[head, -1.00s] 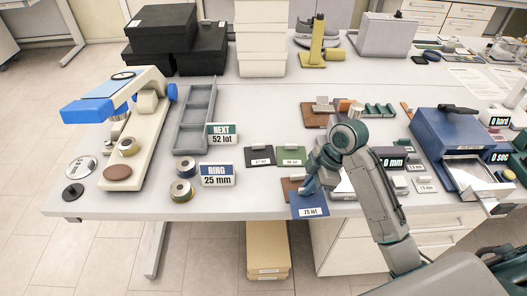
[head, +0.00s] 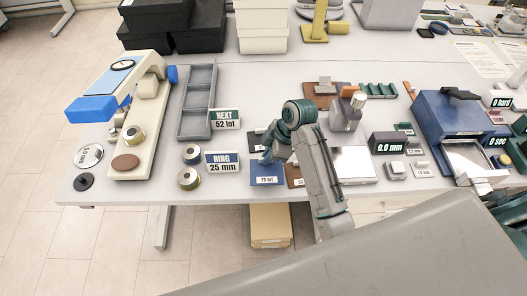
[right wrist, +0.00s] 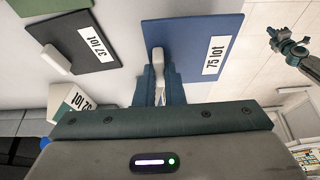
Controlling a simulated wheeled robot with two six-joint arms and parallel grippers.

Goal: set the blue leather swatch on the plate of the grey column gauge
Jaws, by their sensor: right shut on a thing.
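The blue leather swatch (head: 266,173), labelled 75 lot, is over the table's front part, just right of the RING 25 mm sign. My right gripper (head: 268,157) is shut on its pale tab, which shows between the fingers in the right wrist view (right wrist: 158,80). The swatch (right wrist: 185,35) looks level; I cannot tell whether it touches the table. The grey column gauge (head: 345,118) stands to the right, behind my forearm. Its shiny plate (head: 354,166) looks bare where visible; its left part is hidden by my arm. My left gripper does not show in the head view.
A brown swatch (head: 294,176) lies right of the blue one, partly behind my arm. A black swatch (right wrist: 75,45) and a green one (right wrist: 45,5) lie nearby. The 0.0 mm display (head: 388,143) stands right of the plate. The RING sign (head: 222,162) is close on the left.

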